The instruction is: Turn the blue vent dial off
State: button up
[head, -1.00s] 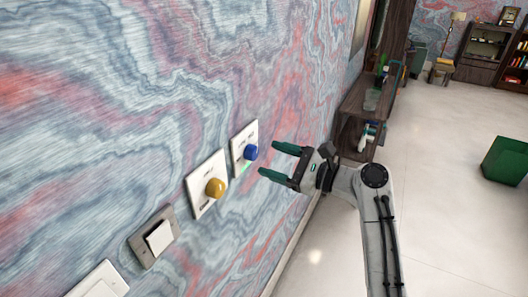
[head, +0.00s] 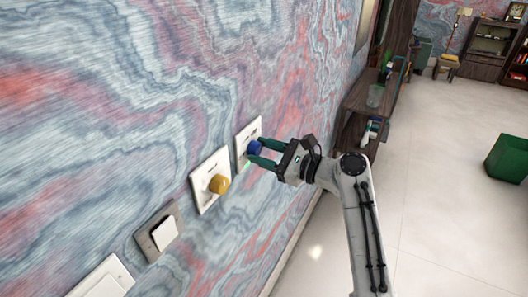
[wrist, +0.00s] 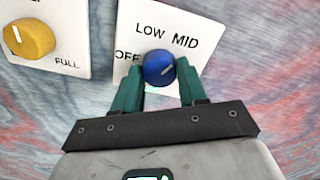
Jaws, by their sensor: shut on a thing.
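The blue vent dial (head: 254,147) sits on a white wall plate (head: 244,135). The wrist view shows the same grip (wrist: 158,85).
A yellow dial (head: 219,184) on its own white plate is close by on the left, with FULL printed on it. Further left are a light switch (head: 165,232) and another white plate (head: 103,280).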

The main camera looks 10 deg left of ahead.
jog(key=c, duration=0.4)
jog(key=shift+c, duration=0.2)
jog(key=shift+f+n+b, duration=0.1)
jog(key=shift+n+b, duration=0.2)
jog(key=n+b, duration=0.4)
jog(key=n, duration=0.1)
jog(key=shift+f+n, duration=0.15)
jog(key=shift+n, duration=0.15)
jog(key=n+b, duration=1.1)
jog(key=shift+n, duration=0.4)
jog(key=n+b, duration=0.2)
jog(key=shift+n, duration=0.3)
jog(key=shift+n+b, duration=1.45)
jog(key=shift+n, duration=0.15)
